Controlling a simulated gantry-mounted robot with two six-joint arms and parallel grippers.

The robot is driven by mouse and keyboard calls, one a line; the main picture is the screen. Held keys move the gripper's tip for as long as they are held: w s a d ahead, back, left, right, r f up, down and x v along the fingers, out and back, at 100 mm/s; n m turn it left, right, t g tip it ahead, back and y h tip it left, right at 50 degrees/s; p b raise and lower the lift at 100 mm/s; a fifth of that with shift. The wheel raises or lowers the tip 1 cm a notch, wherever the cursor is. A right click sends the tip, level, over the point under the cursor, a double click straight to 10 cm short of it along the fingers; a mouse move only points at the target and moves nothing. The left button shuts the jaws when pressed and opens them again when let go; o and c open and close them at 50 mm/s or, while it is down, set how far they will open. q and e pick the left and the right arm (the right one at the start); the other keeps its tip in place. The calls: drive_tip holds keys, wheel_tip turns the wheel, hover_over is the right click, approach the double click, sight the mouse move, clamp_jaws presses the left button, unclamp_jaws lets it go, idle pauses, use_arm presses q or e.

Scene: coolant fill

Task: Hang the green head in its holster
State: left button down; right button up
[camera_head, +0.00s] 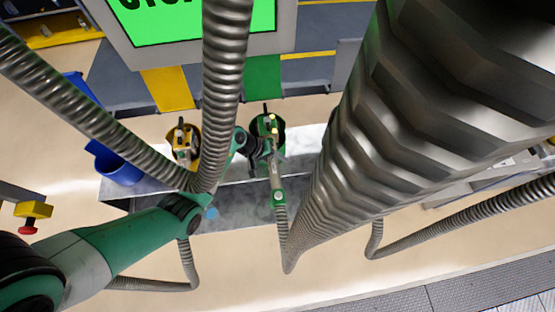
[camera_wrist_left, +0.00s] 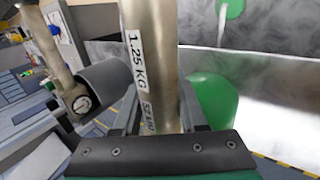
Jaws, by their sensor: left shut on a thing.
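The green head (camera_head: 274,130) overlaps the dark green holster (camera_head: 259,127) in the head view; I cannot tell whether it sits inside. Its pale lance runs down to a green joint and a ribbed hose. My left gripper (camera_head: 264,147) is at the head's upper part, shut on it. In the left wrist view my left gripper (camera_wrist_left: 158,122) has a metal tube (camera_wrist_left: 155,60) of the green head between its fingers, with a "1.25 KG" label. A rounded green surface (camera_wrist_left: 212,98), likely the holster, shows just right of the right finger. My right gripper is not in view.
A yellow head (camera_head: 181,137) stands in a yellow holster (camera_head: 195,151) to the left. A blue bin (camera_head: 118,168) is farther left. A grey metal trough (camera_head: 235,205) lies below. Thick ribbed hoses cross the view, and a large one (camera_head: 400,130) hides much of the right side.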

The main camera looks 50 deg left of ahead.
use_arm(q)
drive_tip(key=shift+f+b, duration=0.55)
drive_tip(key=shift+f, duration=0.1)
drive_tip(key=shift+c, duration=1.9)
unclamp_jaws()
drive_tip(key=shift+s+f, duration=0.1)
drive_tip(key=shift+f, duration=0.05)
drive_tip(key=p+v, duration=0.2)
drive_tip(key=v, duration=0.9)
drive_tip(key=shift+r, duration=0.45)
